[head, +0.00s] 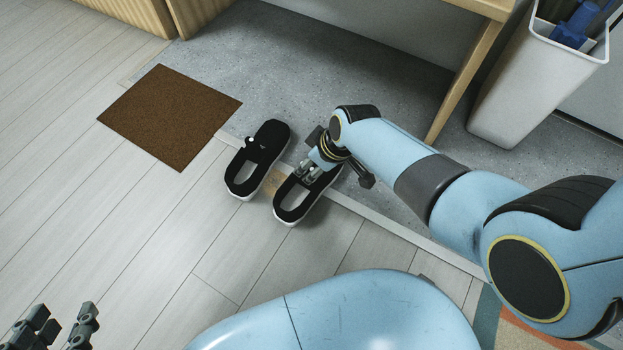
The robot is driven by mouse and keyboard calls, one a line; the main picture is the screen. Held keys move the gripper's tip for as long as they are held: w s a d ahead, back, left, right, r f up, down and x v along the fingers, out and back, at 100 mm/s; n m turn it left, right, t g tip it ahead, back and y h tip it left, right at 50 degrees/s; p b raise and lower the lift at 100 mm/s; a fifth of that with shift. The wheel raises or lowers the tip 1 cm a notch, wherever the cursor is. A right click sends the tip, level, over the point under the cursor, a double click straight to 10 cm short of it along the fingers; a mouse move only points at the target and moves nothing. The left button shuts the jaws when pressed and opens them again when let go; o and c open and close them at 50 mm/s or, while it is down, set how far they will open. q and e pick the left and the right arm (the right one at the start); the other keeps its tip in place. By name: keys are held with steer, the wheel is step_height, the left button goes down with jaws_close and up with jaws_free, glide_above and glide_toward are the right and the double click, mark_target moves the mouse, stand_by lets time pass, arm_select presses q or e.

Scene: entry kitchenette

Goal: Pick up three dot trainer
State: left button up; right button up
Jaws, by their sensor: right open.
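Two black trainers with white soles stand side by side where the wood floor meets the grey floor. The left trainer (258,158) shows one white dot near its opening. The right trainer (293,203) is partly hidden under my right gripper, so I cannot tell its dots. My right gripper (308,178) is open, its fingers pointing down at the right trainer's upper; I cannot tell whether they touch it. My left gripper (62,328) is open and empty at the bottom left, far from both trainers.
A brown doormat (170,115) lies up and left of the trainers. A white bin (535,85) with blue items stands at the upper right, beside a wooden leg (463,85). A striped rug (510,325) shows at the lower right. Wood floor left of the trainers is clear.

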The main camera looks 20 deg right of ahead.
steer(key=shift+w+f, duration=0.1)
steer(key=shift+f, duration=0.45)
steer(key=shift+w+a+f+b, duration=0.2)
steer(key=shift+w+f+b, duration=0.4)
steer(key=shift+f+b, duration=0.4)
steer(key=shift+w+a+f+b, duration=0.1)
steer(key=shift+w+f+b, duration=0.25)
steer(key=shift+b, duration=0.35)
arm_select(q)
steer(key=w+d+r+t+h, duration=0.1)
steer(key=w+r+t, duration=0.3)
steer(key=r, duration=0.3)
steer(key=w+d+r+m+t+h, duration=0.1)
steer(key=w+r+t, duration=0.4)
steer(key=r, duration=0.3)
steer(key=shift+w+r+m, duration=0.15)
steer(key=shift+w+m, duration=0.15)
arm_select(e)
steer(key=shift+s, duration=0.1)
jaws_close()
